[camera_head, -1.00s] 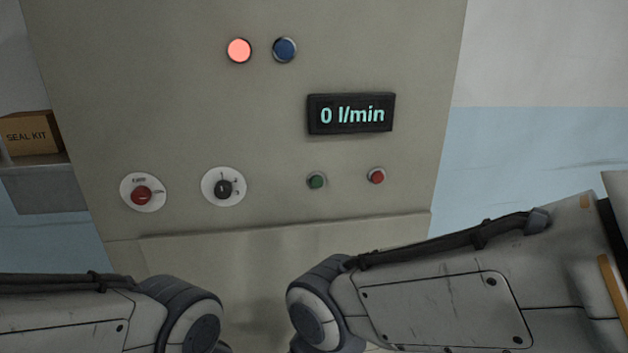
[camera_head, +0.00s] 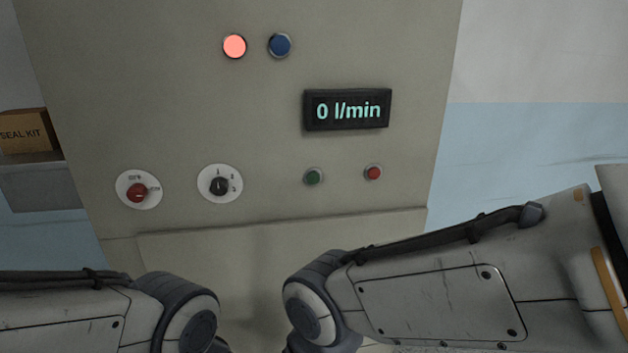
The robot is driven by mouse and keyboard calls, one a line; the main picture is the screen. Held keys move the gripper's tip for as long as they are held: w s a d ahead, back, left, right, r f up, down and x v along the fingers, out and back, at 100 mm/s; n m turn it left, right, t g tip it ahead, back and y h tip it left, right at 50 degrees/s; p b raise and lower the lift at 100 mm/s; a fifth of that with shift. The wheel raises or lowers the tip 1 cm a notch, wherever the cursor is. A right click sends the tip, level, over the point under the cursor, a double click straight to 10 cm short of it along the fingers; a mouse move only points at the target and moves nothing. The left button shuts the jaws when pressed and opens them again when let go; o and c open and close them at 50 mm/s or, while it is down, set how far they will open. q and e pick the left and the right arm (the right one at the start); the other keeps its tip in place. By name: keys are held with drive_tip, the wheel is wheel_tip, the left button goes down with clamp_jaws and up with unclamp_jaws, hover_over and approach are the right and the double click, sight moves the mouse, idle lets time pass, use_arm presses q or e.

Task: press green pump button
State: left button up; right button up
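The green pump button (camera_head: 313,177) is a small round button low on the beige control panel (camera_head: 170,90). A red button (camera_head: 373,173) sits to its right. The display (camera_head: 347,110) above them reads "0 l/min". No gripper shows in the head view. Parts of both my arms cross the bottom of the picture, below the buttons and apart from them.
A lit pale red lamp (camera_head: 234,46) and a dark blue lamp (camera_head: 280,45) are at the top. A red knob (camera_head: 137,192) and a black selector dial (camera_head: 219,185) are left of the buttons. A SEAL KIT box (camera_head: 27,131) stands on a grey ledge at left.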

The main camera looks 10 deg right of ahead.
clamp_jaws()
idle(1.4)
